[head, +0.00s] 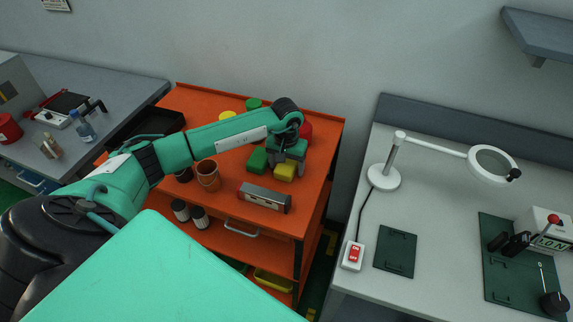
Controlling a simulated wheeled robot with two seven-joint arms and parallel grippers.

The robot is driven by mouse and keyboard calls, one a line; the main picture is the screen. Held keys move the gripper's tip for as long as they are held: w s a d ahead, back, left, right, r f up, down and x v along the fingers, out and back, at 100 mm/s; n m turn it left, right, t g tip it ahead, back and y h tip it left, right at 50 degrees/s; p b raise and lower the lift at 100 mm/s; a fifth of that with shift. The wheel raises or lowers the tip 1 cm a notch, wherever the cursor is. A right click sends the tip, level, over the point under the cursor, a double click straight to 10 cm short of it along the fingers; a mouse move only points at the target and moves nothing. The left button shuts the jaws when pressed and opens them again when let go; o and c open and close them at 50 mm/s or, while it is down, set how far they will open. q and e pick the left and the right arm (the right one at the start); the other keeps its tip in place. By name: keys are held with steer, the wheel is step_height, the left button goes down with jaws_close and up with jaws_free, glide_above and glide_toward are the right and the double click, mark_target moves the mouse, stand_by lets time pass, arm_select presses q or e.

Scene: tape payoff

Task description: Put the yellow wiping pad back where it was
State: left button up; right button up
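The yellow wiping pad (285,171) is a small block at the right part of the orange cart's top. A green pad (257,160) lies just left of it. My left gripper (287,161) points down right over the yellow pad, and its fingers hide the pad's far part. I cannot tell whether the fingers hold the pad or only stand around or above it. A red round thing (306,132) shows partly behind the gripper. My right gripper is not in view.
The orange cart (325,150) also holds a copper-coloured cup (208,175), a grey box-like device (264,196), a black tray (148,127) and yellow and green round things behind my arm. A grey bench with a magnifier lamp (384,177) stands right. Cart top right of the gripper is clear.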

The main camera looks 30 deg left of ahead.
mark_target(287, 164)
arm_select(q)
steer(key=shift+r+p, duration=0.25)
steer(key=shift+p, duration=0.05)
step_height(287, 164, up, 12)
steer(key=b, duration=0.4)
steer(key=shift+f, duration=0.15)
